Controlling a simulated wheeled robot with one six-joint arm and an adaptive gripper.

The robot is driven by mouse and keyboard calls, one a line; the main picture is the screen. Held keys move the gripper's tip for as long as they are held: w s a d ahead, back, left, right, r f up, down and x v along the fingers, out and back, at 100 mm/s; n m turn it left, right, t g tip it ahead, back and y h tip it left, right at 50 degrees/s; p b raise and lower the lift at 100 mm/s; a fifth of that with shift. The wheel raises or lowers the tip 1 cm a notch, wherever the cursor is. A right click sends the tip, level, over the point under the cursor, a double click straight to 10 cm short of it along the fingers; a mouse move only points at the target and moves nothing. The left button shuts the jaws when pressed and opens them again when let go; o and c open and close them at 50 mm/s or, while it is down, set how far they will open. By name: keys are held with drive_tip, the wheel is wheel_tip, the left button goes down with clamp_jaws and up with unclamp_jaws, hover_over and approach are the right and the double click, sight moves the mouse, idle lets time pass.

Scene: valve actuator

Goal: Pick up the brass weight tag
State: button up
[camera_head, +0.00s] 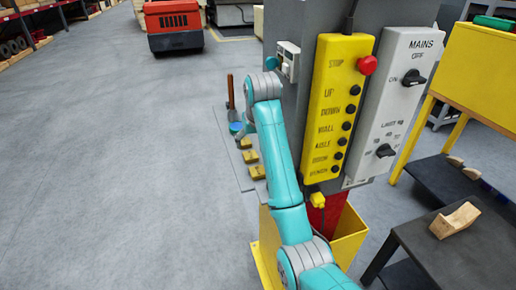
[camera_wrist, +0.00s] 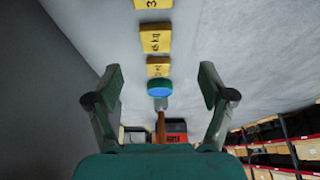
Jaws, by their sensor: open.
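Several yellow block-like tags are in a row on a grey surface. In the wrist view the nearest tag (camera_wrist: 158,67) lies between my fingertips' lines, and a second tag (camera_wrist: 155,38) reads about "45 kg". A third (camera_wrist: 152,4) is cut by the top edge. I cannot tell which is the brass weight tag. In the head view, tags (camera_head: 250,157) show left of my arm. My gripper (camera_wrist: 160,72) is open and empty, with one finger on each side of the row.
A yellow button panel (camera_head: 336,110) and a grey mains switch panel (camera_head: 398,105) stand right of my arm. A dark table (camera_head: 440,255) with a wooden block (camera_head: 454,220) is at lower right. Open floor (camera_head: 110,160) lies left.

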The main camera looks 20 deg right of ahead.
sight(250, 154)
drive_tip(key=f, duration=0.1)
drive_tip(key=w+f, duration=0.1)
drive_tip(key=w+d+f, duration=0.1)
drive_tip(key=f, duration=0.1)
drive_tip(key=shift+w, duration=0.25)
drive_tip(key=shift+w+x, duration=0.15)
drive_tip(key=shift+x, duration=1.4)
drive_tip(key=shift+w+x, duration=0.15)
drive_tip(key=shift+x, duration=1.35)
drive_tip(key=shift+a+r, duration=0.15)
drive_tip(key=c, duration=1.3)
